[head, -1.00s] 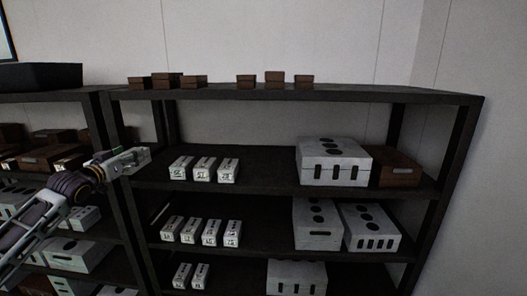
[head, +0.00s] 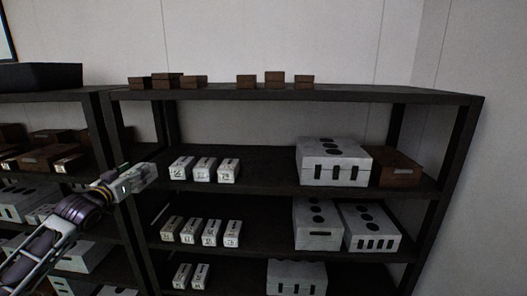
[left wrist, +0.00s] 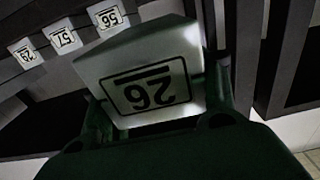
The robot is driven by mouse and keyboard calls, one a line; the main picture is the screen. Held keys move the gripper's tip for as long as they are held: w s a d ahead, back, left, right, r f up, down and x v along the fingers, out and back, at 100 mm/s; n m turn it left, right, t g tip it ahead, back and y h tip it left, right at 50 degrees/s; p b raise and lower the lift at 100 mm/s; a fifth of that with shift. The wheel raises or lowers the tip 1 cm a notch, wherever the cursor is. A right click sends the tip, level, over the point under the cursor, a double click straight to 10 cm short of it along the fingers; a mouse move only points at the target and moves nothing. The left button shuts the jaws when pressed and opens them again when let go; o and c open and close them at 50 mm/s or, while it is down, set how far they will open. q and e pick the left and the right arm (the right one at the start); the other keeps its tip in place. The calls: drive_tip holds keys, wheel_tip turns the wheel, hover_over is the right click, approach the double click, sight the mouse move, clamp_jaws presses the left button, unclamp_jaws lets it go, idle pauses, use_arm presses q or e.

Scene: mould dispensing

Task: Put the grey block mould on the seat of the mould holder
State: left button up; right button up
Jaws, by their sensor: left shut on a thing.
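A light grey block mould (left wrist: 150,75) with an upside-down label reading 26 sits between the fingers of my left gripper (left wrist: 165,112) in the left wrist view. In the head view the left gripper (head: 118,187) is shut on this mould (head: 138,177). It holds it in front of the shelf upright at the left, tilted and near the upper shelf's left end. Several similar small block moulds stand on the shelves, one of them (head: 228,170) on the upper shelf. The mould holder and its seat are not in view. My right gripper is not in view.
A dark shelf rack (head: 270,184) fills the middle. Large white boxes (head: 335,170) and a brown box (head: 399,168) stand at its right. Small brown boxes (head: 274,77) lie on top. Another filled rack stands at the left. The upper shelf's middle is bare.

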use_arm(q)
drive_tip(key=s+d+f, duration=0.2)
drive_tip(key=f, duration=0.1)
drive_tip(key=s+d+f, duration=0.1)
drive_tip(key=f, duration=0.1)
drive_tip(key=shift+s+d, duration=0.15)
drive_tip(key=shift+s, duration=0.05)
drive_tip(key=shift+n+y, duration=0.5)
drive_tip(key=shift+y, duration=0.3)
drive_tip(key=s+d+f, duration=0.6)
drive_tip(key=f, duration=0.3)
drive_tip(key=s+d+f, duration=0.6)
drive_tip(key=f, duration=0.3)
drive_tip(key=s+d+f, duration=0.6)
drive_tip(key=f, duration=0.4)
drive_tip(key=shift+s, duration=0.35)
